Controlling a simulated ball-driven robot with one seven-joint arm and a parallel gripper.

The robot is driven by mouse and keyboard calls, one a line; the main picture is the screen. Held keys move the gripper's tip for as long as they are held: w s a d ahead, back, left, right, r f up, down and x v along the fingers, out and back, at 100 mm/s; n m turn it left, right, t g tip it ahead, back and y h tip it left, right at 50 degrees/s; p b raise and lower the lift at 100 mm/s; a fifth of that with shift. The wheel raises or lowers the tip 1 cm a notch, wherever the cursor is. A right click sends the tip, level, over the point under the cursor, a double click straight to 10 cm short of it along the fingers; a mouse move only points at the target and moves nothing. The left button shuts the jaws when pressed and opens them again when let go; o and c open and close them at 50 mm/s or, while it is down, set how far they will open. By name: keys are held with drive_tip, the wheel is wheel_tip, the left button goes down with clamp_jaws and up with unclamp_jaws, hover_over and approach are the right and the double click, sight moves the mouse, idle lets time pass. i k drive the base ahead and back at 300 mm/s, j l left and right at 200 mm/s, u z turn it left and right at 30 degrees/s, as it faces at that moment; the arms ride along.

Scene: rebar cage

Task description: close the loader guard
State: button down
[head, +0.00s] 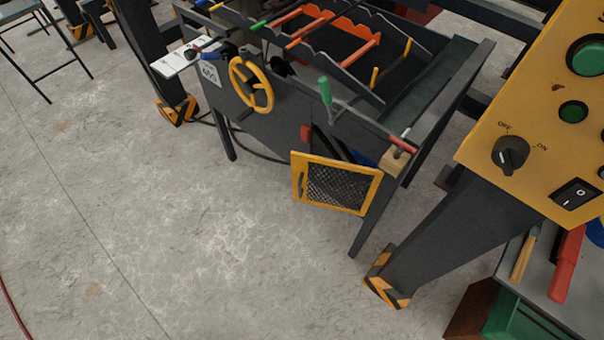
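The loader guard (337,184) is a yellow-framed panel with dark wire mesh, on the front of a dark grey machine (282,135). It stands out at an angle from the machine's front, swung open. Behind its upper edge a dark opening shows, with dark slanted pieces and a bit of blue inside. A small red block (305,132) sits at the opening's left edge. The guard's left side carries a dark slot or handle (301,184). My gripper is not in view.
A yellow handwheel (251,85) and a green-handled lever (325,92) are on the machine. A yellow control panel (545,120) on a dark post stands close at right, above a bench with tools (555,265). Open concrete floor (170,230) lies in front and left.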

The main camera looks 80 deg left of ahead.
sight(299, 161)
drive_tip(key=u, duration=1.55)
drive_tip(key=k+l+u, duration=0.2)
drive_tip(key=u, duration=0.15)
